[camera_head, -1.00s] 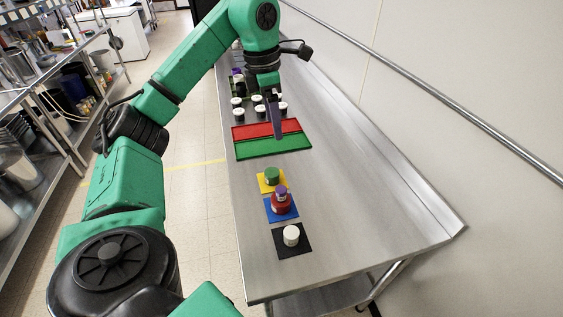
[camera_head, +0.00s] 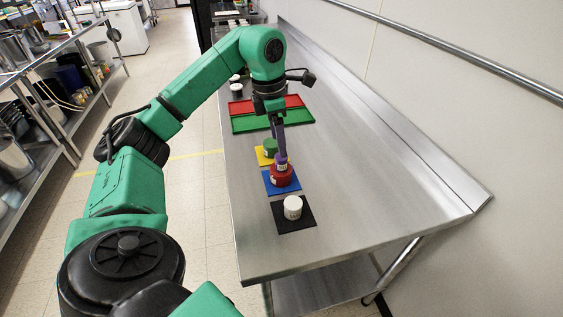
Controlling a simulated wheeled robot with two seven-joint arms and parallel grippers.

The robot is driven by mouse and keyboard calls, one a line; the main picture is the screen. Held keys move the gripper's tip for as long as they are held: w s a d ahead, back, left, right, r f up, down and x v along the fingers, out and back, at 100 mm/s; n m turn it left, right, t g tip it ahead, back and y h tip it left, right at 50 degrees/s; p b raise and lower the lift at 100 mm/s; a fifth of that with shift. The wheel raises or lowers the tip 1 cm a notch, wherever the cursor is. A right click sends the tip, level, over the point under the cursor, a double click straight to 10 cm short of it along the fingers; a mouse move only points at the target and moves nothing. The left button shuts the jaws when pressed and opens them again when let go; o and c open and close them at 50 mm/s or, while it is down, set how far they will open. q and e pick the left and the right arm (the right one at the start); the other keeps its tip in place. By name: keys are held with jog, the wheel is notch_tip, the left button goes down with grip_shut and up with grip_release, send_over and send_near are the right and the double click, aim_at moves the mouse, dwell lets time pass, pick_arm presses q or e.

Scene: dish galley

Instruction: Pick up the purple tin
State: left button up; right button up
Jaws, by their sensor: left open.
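The small purple tin (camera_head: 282,163) sits on top of a red tin (camera_head: 281,177), which stands on a blue mat (camera_head: 270,190). My left gripper (camera_head: 281,151) points down at the purple tin, its fingers right above or around its top. The picture is too small to tell whether they touch it. The gripper is open. The fingers hide part of the purple tin. My right gripper is not in view.
A green tin (camera_head: 269,146) on a yellow mat (camera_head: 262,158) stands just behind. A white tin (camera_head: 292,207) on a black mat (camera_head: 305,222) stands in front. Red (camera_head: 240,107) and green (camera_head: 245,124) trays lie farther back. The steel table's (camera_head: 380,190) right side is clear.

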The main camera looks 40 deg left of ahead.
aim_at(281, 162)
pick_arm(q)
jog(key=f, duration=0.4)
jog(key=f+p, duration=0.1)
jog(key=f, duration=0.1)
jog(key=shift+w+d+f, duration=0.25)
grip_shut()
